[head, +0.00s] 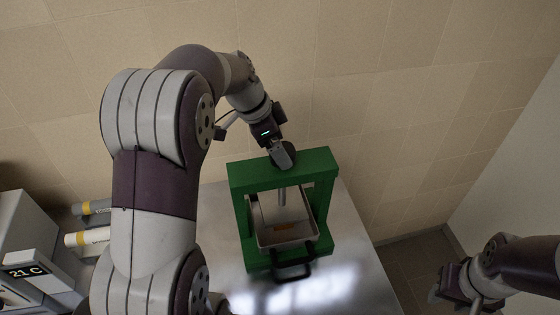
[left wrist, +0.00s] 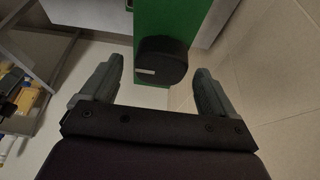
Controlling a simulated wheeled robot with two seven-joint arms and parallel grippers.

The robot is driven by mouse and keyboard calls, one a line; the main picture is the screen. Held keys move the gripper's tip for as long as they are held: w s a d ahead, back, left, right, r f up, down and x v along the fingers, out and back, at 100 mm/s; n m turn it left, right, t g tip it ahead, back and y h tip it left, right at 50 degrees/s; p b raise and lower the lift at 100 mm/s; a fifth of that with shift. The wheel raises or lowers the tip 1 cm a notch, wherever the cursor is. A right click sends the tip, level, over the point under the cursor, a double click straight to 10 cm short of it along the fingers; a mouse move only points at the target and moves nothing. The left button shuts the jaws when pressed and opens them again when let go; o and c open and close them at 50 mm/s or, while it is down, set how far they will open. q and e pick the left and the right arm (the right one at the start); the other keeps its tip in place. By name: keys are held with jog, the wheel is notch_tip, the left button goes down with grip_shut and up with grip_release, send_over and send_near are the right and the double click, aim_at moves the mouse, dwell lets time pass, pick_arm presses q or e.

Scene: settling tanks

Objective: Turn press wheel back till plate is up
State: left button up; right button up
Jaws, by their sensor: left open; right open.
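The green press (head: 240,185) stands on a metal table. Its black press wheel (head: 291,150) is on top, partly hidden by my left gripper (head: 282,156). In the left wrist view the wheel (left wrist: 165,60) has a pale mark and lies between the open fingertips of my left gripper (left wrist: 158,66), with gaps on both sides. My right gripper (head: 456,290) is open, far right, away from the press.
A black handle (head: 293,268) sticks out at the press's front. The metal table (head: 350,255) is bare to the right. Tubes with yellow bands (head: 88,237) and a device showing 21 C (head: 30,268) are at the left. A tiled wall (head: 350,70) stands close behind.

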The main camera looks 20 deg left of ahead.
pick_arm(q)
jog(key=shift+x, duration=0.75)
jog(key=shift+s+r, duration=0.15)
jog(key=shift+a, duration=0.1)
jog(key=c, duration=1.1)
jog(key=shift+o, duration=0.2)
